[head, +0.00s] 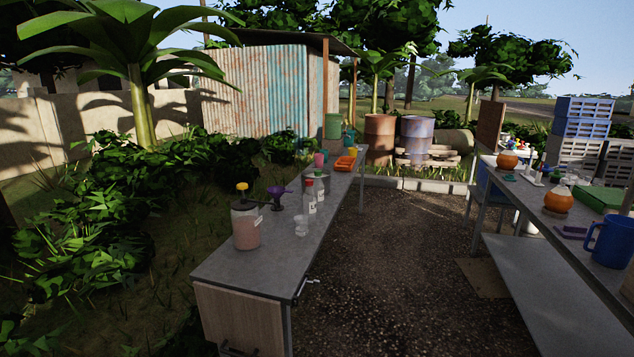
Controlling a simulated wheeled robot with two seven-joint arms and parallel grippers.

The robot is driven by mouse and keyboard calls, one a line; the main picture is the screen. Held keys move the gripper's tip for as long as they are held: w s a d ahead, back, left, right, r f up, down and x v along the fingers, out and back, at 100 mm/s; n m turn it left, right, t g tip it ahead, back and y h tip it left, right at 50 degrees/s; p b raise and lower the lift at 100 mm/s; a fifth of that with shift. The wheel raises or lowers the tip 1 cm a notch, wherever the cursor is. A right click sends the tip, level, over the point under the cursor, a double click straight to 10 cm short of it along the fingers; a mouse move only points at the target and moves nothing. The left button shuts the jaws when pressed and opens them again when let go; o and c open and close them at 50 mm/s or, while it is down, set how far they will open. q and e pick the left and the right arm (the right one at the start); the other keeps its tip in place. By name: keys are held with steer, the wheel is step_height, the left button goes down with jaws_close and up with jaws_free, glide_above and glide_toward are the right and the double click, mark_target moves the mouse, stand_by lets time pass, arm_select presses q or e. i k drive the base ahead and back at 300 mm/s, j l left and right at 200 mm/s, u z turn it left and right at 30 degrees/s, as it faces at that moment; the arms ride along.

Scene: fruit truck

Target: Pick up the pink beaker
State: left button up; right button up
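A small pink cup-shaped vessel (319,160), which looks like the pink beaker, stands toward the far end of the long grey table (232,268) on the left. It is small in the view, and bottles stand in front of it. Neither of my grippers shows in the head view.

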mark_target(319, 157)
steer(key=i+l+z, duration=0.35)
steer(key=i, duration=0.3)
steer(key=i+l+z, duration=0.35)
steer(key=i, duration=0.35)
steer(key=i+z, duration=0.3)
steer(key=i, duration=2.35)
steer(key=i+l+u, duration=0.2)
steer(key=i, duration=0.25)
steer(key=i+u, duration=0.25)
steer(key=i, duration=0.2)
steer(key=i+l+u, duration=0.2)
steer(key=i, duration=0.25)
